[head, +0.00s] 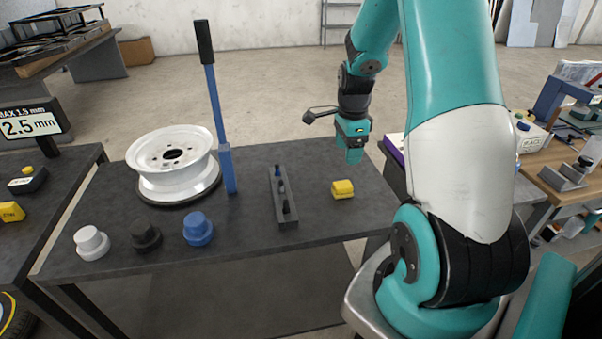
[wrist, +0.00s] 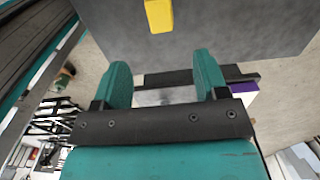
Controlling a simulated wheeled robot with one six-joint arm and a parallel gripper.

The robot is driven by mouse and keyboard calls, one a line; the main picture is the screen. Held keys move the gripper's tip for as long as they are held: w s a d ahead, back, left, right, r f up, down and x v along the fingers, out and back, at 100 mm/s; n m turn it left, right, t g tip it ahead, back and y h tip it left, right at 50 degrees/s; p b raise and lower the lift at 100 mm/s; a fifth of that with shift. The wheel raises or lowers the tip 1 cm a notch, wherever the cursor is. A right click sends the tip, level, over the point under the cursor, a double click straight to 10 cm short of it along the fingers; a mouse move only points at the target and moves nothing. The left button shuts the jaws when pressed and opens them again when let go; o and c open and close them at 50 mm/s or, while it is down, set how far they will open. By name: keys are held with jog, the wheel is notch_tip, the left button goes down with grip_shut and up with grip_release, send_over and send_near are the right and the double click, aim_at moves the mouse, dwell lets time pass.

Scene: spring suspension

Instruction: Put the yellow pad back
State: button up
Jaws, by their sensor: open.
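The yellow pad (head: 342,189) lies on the right part of the dark grey table (head: 310,228), to the right of a narrow grey rack. In the wrist view the yellow pad (wrist: 159,14) shows at the top edge, partly cut off, beyond the fingertips. My gripper (head: 351,157) is above the table's right side, behind the pad and apart from it. In the wrist view my gripper (wrist: 163,72) has its two teal fingers spread with nothing between them.
The narrow rack (head: 280,183) holds small dark and blue pieces. A white wheel rim (head: 172,156) and a blue upright lever (head: 217,120) stand behind. White, black and blue knobs (head: 198,229) line the front left. The table around the pad is clear.

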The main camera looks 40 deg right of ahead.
jog(key=s+a+r+n+y, duration=0.1)
jog(key=a+r+n, duration=0.4)
jog(key=a, duration=0.4)
jog(key=a+r+n+t+y, duration=0.1)
jog(key=a+r+n, duration=0.2)
jog(key=a+n, duration=0.5)
jog(key=s+a+r+n, duration=0.1)
jog(key=a+r+n, duration=0.35)
jog(key=a, duration=0.55)
jog(key=s+a+r+n+g+y, duration=0.1)
jog(key=s+a+r+n+y, duration=0.1)
jog(key=s+a+n, duration=0.9)
jog(key=s+r+n, duration=0.1)
jog(key=s+n, duration=0.1)
jog(key=n, duration=0.1)
jog(key=shift+a, duration=0.35)
jog(key=shift+d, duration=0.1)
